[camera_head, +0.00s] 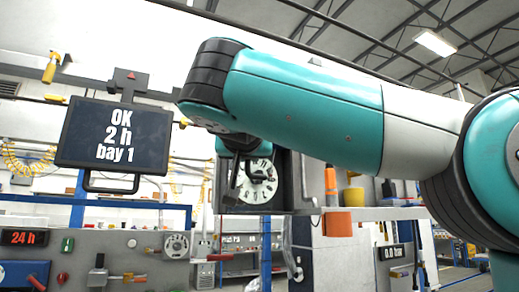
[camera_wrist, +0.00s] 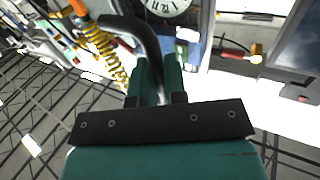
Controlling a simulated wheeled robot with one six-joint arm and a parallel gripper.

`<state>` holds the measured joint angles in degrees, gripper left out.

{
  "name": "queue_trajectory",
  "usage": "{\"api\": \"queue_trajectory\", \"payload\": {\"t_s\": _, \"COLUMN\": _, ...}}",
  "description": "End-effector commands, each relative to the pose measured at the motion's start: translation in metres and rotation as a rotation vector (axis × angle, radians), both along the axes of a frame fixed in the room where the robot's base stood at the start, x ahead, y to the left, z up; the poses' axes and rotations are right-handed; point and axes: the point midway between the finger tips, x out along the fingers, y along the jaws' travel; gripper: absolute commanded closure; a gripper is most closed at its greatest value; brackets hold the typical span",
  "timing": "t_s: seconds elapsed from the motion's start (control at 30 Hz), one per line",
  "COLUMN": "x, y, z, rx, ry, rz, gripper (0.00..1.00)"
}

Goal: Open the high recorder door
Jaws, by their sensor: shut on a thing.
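The recorder (camera_head: 262,203) is a dark-framed box with a round white numbered dial (camera_head: 258,180). The dial also shows at the top edge of the wrist view (camera_wrist: 166,6). A dark curved handle (camera_wrist: 143,34) runs down between the teal fingers of my gripper (camera_wrist: 161,78), which is shut on it. In the head view my gripper (camera_head: 236,172) is in front of the dial's left side, and the arm hides much of it. I cannot tell how far the door stands open.
A black display (camera_head: 115,136) reading "OK 2 h bay 1" hangs to the left, with a handle below it. A grey panel (camera_head: 130,250) with switches and plugs is at lower left.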

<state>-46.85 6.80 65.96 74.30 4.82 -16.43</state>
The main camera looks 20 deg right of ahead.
Motion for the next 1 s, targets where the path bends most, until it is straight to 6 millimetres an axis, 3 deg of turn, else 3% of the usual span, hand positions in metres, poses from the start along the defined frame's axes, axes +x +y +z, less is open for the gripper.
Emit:
{"api": "queue_trajectory", "payload": {"t_s": 0.53, "x": 0.0007, "y": 0.0048, "z": 0.0021, "rx": -0.003, "ry": -0.004, "rz": 0.002, "gripper": 1.00}}
{"api": "queue_trajectory", "payload": {"t_s": 0.57, "x": 0.0007, "y": 0.0047, "z": 0.0021, "rx": -0.003, "ry": -0.004, "rz": 0.003, "gripper": 0.81}}
{"api": "queue_trajectory", "payload": {"t_s": 0.63, "x": 0.0006, "y": 0.0046, "z": 0.0018, "rx": -0.003, "ry": -0.003, "rz": 0.002, "gripper": 0.65}}
{"api": "queue_trajectory", "payload": {"t_s": 1.0, "x": 0.0006, "y": 0.0045, "z": 0.0006, "rx": 0.000, "ry": -0.001, "rz": 0.001, "gripper": 0.63}}
